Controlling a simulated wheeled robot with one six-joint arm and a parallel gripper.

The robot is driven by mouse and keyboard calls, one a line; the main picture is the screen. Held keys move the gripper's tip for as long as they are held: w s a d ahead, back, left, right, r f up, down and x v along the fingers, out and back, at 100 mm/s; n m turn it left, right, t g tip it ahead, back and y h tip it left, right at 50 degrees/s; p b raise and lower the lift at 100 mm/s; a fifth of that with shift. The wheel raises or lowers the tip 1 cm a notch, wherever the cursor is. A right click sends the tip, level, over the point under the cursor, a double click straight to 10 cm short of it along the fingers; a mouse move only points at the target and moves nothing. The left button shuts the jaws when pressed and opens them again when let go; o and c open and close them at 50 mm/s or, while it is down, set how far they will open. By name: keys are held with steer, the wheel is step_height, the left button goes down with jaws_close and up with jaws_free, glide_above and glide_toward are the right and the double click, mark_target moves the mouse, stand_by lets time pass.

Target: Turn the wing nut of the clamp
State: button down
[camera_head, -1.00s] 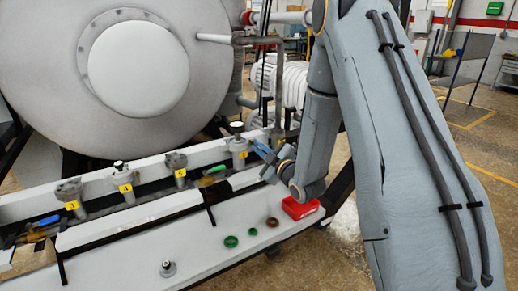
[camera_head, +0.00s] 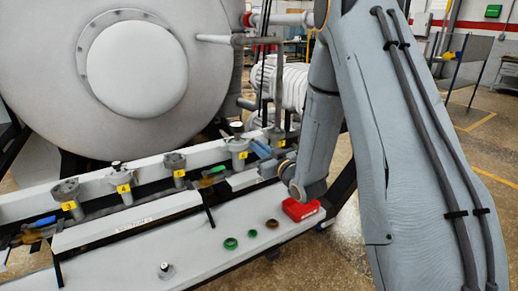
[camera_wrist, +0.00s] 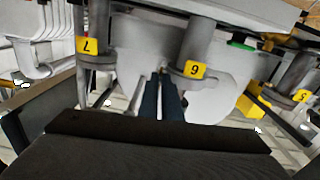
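A row of clamp fittings with yellow number tags runs along the bench below the furnace door. My gripper (camera_head: 263,149) is low in the row, just right of the fitting tagged 6 (camera_head: 239,145). In the wrist view its two dark blue fingers (camera_wrist: 162,97) lie close together, with a narrow gap, between the fitting tagged 7 (camera_wrist: 97,60) and the fitting tagged 6 (camera_wrist: 193,70). A thin light part shows at the fingertips. I cannot make out the wing nut or whether the fingers touch it. The tag 7 (camera_head: 282,143) also shows in the head view.
A red bin (camera_head: 300,209), two green rings (camera_head: 230,243) and a brown ring (camera_head: 272,223) are on the front ledge. A small knob-topped piece (camera_head: 166,270) stands nearer. The large round furnace door (camera_head: 100,80) is behind.

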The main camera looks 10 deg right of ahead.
steer(key=shift+m, duration=0.5)
steer(key=c, duration=2.2)
jaws_free()
steer(key=b+v, duration=0.1)
steer(key=v, duration=0.6)
steer(key=shift+s+d+b, duration=0.15)
steer(key=shift+s+b, duration=0.2)
steer(key=shift+b, duration=0.05)
